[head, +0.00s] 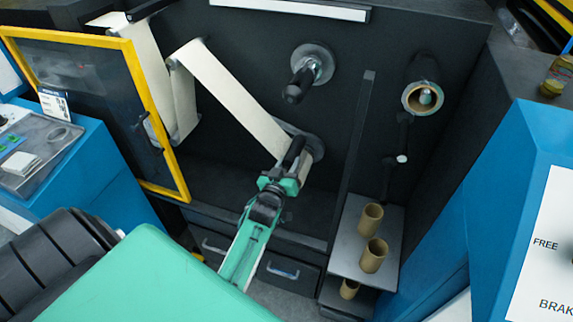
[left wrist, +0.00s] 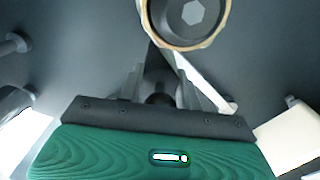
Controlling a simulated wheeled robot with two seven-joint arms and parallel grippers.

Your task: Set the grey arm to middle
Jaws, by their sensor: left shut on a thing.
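My left gripper (head: 285,180) reaches up from the bottom of the head view to the dark machine wall. It is shut on the dark end of the grey arm (head: 293,153), beside the lower hub where the paper strip ends. In the left wrist view, the two fingers (left wrist: 160,92) point away from me with a dark round part between them. Just above them is a tan-ringed roller end with a hexagonal centre (left wrist: 192,12). The grip partly hides the arm, so its exact setting cannot be told. My right gripper is not in view.
A hub with a black peg (head: 298,86) sits above. At right are a cored spindle (head: 423,98) and a shelf (head: 350,262) with cardboard cores. A yellow-framed door (head: 160,120) stands left. A blue cabinet marked FREE and BRAK (head: 530,150) fills the right edge.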

